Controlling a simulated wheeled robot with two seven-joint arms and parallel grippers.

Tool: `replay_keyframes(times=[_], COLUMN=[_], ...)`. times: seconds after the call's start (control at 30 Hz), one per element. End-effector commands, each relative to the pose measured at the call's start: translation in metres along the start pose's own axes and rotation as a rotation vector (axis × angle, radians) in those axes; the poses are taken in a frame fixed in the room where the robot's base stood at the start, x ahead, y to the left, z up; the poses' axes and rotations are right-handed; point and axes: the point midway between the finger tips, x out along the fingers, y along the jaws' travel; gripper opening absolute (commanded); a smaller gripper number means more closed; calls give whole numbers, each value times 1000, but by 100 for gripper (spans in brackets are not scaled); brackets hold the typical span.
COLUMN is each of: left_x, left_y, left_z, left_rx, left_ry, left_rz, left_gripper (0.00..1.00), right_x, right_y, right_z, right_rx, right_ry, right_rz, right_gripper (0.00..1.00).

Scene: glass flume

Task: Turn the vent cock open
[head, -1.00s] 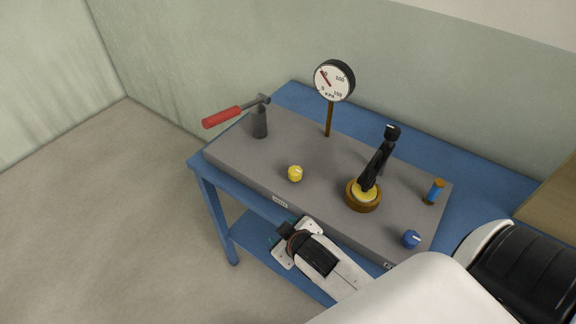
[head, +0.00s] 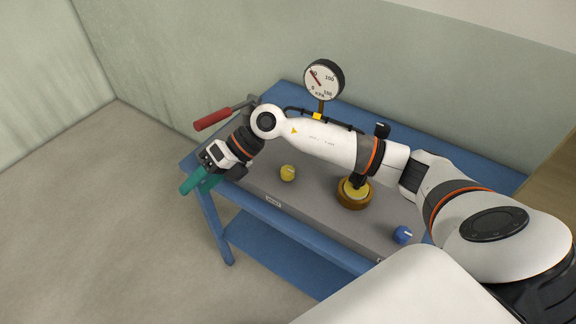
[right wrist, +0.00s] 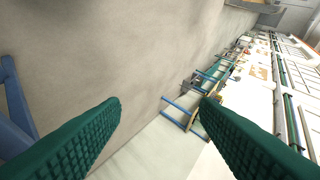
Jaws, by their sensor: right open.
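Two small knobs sit on the grey block on the blue bench: a yellow one (head: 287,173) near its front middle and a blue one (head: 402,235) at its front right. Neither is labelled as the vent cock legibly. My right gripper (head: 190,184) is open and empty, beyond the bench's left front edge, left of both knobs. Its green fingers (right wrist: 160,135) stand wide apart in the right wrist view, with only floor and far background between them. My right arm crosses above the block and hides part of it. My left gripper is not in view.
A red-handled lever (head: 213,120) stands at the block's back left, close to my right wrist. A dial gauge (head: 323,79) rises behind my forearm. A brass-coloured round base (head: 354,193) with a black upright is partly hidden under it. Floor left of the bench is clear.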

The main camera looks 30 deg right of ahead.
Motion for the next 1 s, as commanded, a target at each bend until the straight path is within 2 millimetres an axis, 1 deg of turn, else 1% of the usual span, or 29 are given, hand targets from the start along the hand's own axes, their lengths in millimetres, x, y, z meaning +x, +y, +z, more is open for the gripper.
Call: replay_keyframes(times=[0.03,0.07,0.1,0.17,0.2,0.3,0.4,0.47,0.57,0.67,1.0], left_x=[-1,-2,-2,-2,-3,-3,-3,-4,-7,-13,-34], left_y=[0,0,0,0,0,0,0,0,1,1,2], left_z=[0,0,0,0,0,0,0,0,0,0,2], left_rx=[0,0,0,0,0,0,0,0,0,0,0], left_ry=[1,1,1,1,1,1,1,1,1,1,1], left_rz=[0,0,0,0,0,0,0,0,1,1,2], left_gripper=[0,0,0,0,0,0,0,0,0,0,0], right_x=[-23,-36,-57,-89,-110,-155,-181,-188,-187,-178,-141], right_y=[26,42,61,86,98,118,127,130,136,146,196], right_z=[-3,-2,-2,-3,-3,-3,-1,0,3,8,30], right_rx=[-34,-43,-48,-37,-24,19,53,63,68,69,67], right_ry=[-69,-111,-161,-223,-257,-314,-346,-354,-360,-362,-361], right_rz=[158,248,364,524,617,795,893,918,928,925,921], right_gripper=[56,56,56,56,56,56,56,56,56,56,56])
